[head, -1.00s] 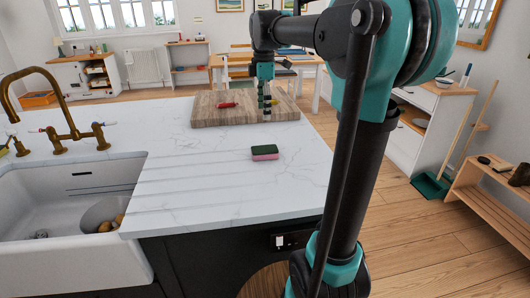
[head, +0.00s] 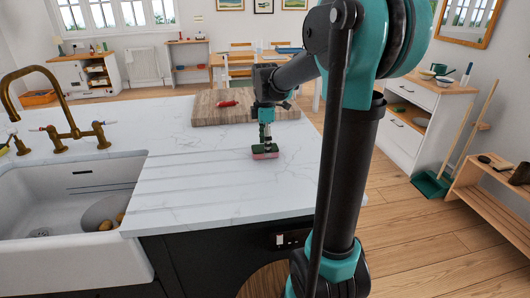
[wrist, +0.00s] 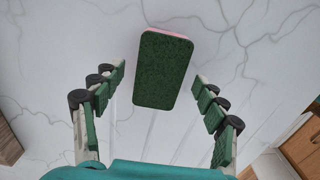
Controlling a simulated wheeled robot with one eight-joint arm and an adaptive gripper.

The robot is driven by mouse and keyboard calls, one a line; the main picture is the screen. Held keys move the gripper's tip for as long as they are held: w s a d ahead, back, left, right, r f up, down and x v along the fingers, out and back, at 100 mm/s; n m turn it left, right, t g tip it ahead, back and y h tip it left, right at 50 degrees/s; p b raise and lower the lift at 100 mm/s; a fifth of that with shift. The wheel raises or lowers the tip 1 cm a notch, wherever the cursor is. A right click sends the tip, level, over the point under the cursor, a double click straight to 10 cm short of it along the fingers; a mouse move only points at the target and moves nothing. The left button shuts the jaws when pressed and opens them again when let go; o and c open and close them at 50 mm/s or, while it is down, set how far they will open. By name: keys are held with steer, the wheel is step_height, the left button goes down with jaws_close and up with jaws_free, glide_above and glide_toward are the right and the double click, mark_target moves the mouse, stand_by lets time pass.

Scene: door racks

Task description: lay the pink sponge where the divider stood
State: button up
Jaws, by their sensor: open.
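The pink sponge (head: 265,154) has a dark green scouring top and lies flat on the white marble counter. In the wrist view the sponge (wrist: 163,70) shows its green face, with a thin pink edge at the far end. My gripper (head: 265,145) is directly above the sponge in the head view. In the wrist view my gripper (wrist: 159,75) is open, with its fingers apart on the left and right of the sponge and not visibly touching it. I see no divider that I can identify.
A wooden board (head: 211,107) with a red object (head: 228,103) lies behind on the counter. A white sink (head: 75,205) with a brass tap (head: 60,120) is at the left. The marble around the sponge is clear. The counter's front edge is near.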

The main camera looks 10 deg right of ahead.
steer(key=shift+f, duration=0.7)
steer(key=shift+c, duration=0.6)
steer(key=c, duration=0.7)
steer(key=shift+r, duration=0.15)
steer(key=shift+c, duration=0.2)
